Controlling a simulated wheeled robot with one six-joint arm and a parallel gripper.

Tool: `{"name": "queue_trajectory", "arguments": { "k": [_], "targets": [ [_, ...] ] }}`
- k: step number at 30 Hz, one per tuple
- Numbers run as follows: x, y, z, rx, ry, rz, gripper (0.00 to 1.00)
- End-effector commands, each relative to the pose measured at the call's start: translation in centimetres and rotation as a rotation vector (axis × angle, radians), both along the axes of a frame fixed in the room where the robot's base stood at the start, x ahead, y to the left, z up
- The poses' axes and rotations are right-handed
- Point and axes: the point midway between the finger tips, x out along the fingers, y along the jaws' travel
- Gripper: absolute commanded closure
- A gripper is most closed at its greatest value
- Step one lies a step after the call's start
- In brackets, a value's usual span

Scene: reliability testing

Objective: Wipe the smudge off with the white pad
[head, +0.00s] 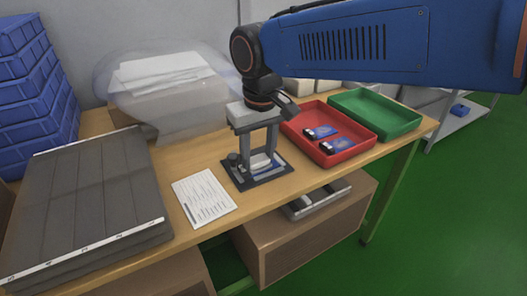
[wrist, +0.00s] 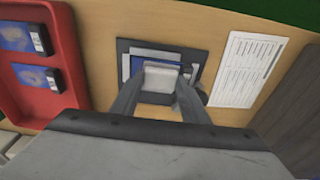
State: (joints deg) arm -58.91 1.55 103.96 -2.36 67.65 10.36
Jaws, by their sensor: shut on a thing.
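My gripper (head: 260,158) points down over the dark fixture plate (head: 241,184) on the wooden bench. It is shut on the white pad (wrist: 161,78), which sits between the fingertips in the wrist view. The pad also shows low between the fingers in the head view (head: 261,162). Under the pad a blue-faced device (wrist: 150,56) with a pale border lies in the fixture. The pad looks at or just above the device; I cannot tell if they touch. No smudge shows on the device's visible part; the pad and fingers hide the rest.
A printed sheet (head: 204,196) lies left of the fixture. The red tray (head: 353,150) to the right holds two blue devices (head: 322,132), with the green tray (head: 385,125) beyond. A dark slatted panel (head: 85,195) lies far left; a clear-wrapped box (head: 165,90) stands behind.

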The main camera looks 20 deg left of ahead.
Motion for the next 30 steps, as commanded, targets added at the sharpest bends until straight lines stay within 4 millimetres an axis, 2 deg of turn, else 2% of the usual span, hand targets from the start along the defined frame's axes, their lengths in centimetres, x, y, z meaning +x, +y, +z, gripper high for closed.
{"name": "queue_trajectory", "arguments": {
  "k": [1,8,30],
  "targets": [
    [-1.4,1.0,-0.4,0.01,0.023,0.009,0.77],
    [-1.3,1.0,-0.3,0.009,0.023,0.008,0.77],
    [2.0,-1.9,-0.2,0.002,0.02,0.005,0.76]
  ]
}}
